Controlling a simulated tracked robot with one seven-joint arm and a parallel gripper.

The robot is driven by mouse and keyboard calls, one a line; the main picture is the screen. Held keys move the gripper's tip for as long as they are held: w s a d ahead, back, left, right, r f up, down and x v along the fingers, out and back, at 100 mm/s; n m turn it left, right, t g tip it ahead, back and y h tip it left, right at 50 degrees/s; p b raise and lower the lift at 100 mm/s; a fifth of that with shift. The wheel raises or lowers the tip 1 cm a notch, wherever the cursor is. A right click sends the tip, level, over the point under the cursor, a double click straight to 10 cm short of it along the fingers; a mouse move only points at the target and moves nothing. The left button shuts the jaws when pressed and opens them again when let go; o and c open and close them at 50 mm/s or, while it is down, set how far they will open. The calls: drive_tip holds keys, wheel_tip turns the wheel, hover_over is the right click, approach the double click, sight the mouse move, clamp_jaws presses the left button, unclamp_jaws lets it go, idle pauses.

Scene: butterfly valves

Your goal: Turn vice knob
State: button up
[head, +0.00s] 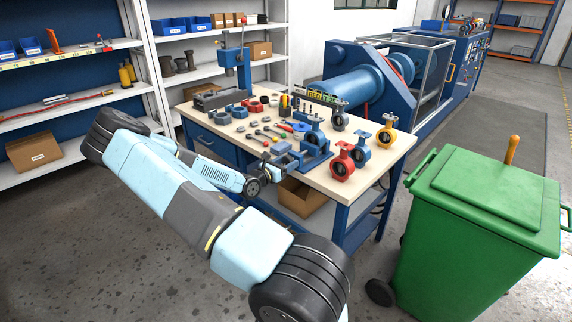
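A blue vice (316,153) sits near the front edge of the workbench, with a grey-and-blue butterfly valve (314,128) standing at it. I cannot tell whether its jaws hold that valve. My gripper (268,169) is at the end of my light-blue arm, at the bench's front edge, close to the left end of the vice. The vice's knob is not clearly visible; it is small or covered by my gripper. The fingers are too small to show whether they are open or touching the knob.
The workbench (386,158) carries several more valves, including a red one (343,163) and a yellow one (386,135), loose tools and a drill press (236,62). A green bin (480,240) stands at right. Shelves stand behind at left; a blue machine (365,85) is behind the bench.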

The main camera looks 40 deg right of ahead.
drive_tip(key=o, duration=0.3)
drive_tip(key=a, duration=0.9)
drive_tip(key=s+a, duration=0.1)
drive_tip(key=a, duration=0.3)
drive_tip(key=shift+a, duration=0.4)
drive_tip(key=shift+s, duration=0.1)
drive_tip(key=s+a+r+m+t+y, duration=0.1)
drive_tip(key=s+a+r+m+y, duration=0.5)
drive_tip(key=r, duration=0.5)
drive_tip(key=s+a+r+m+t+y, duration=0.1)
drive_tip(key=s+a+r+m+y, duration=0.5)
drive_tip(key=s+a+r, duration=0.4)
drive_tip(key=s+a+r+m+t+y, duration=0.2)
drive_tip(key=s+a+r+m+y, duration=0.4)
drive_tip(key=a+r, duration=0.4)
drive_tip(key=shift+s+a+r+m, duration=0.1)
drive_tip(key=shift+s+r+m, duration=0.2)
drive_tip(key=shift+s+r, duration=0.25)
drive_tip(key=shift+s+a+r+m, duration=0.1)
drive_tip(key=shift+s+r+m, duration=0.25)
drive_tip(key=shift+r, duration=0.4)
drive_tip(key=shift+s+r+m, duration=0.25)
drive_tip(key=shift+s+r, duration=0.2)
drive_tip(key=shift+r, duration=0.2)
